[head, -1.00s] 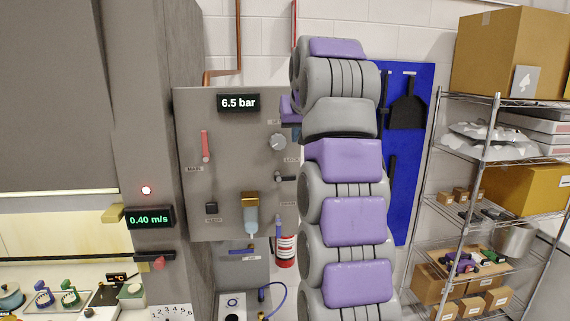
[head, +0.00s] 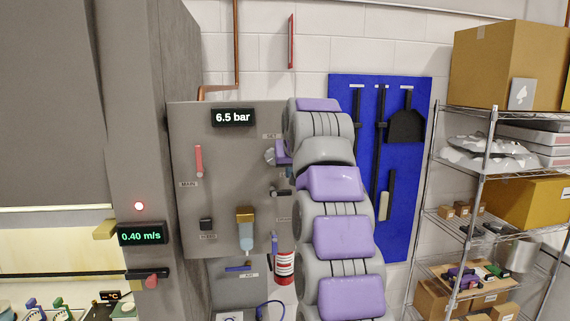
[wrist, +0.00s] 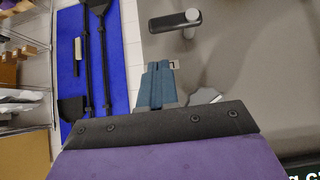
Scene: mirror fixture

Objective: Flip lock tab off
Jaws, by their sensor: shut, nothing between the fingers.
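The lock tab, a small dark lever with a grey end (head: 281,192), is on the right side of the grey panel (head: 200,225). In the wrist view, which looks upside down, a dark lever with a grey cylindrical end (wrist: 178,24) stands out from the panel; it appears to be the same tab. My gripper (wrist: 158,70) shows there as blue-teal fingers, shut and empty, apart from the lever in the picture. In the head view my purple wrist is beside the silver knob (head: 270,157), above the tab; the fingertips are hard to make out.
The silver knob is partly hidden behind my gripper in the wrist view (wrist: 207,97). A red lever (head: 198,160), a regulator (head: 245,230) and a 6.5 bar display (head: 233,118) are on the panel. A blue tool board (head: 345,90) and a wire shelf (head: 480,150) stand right.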

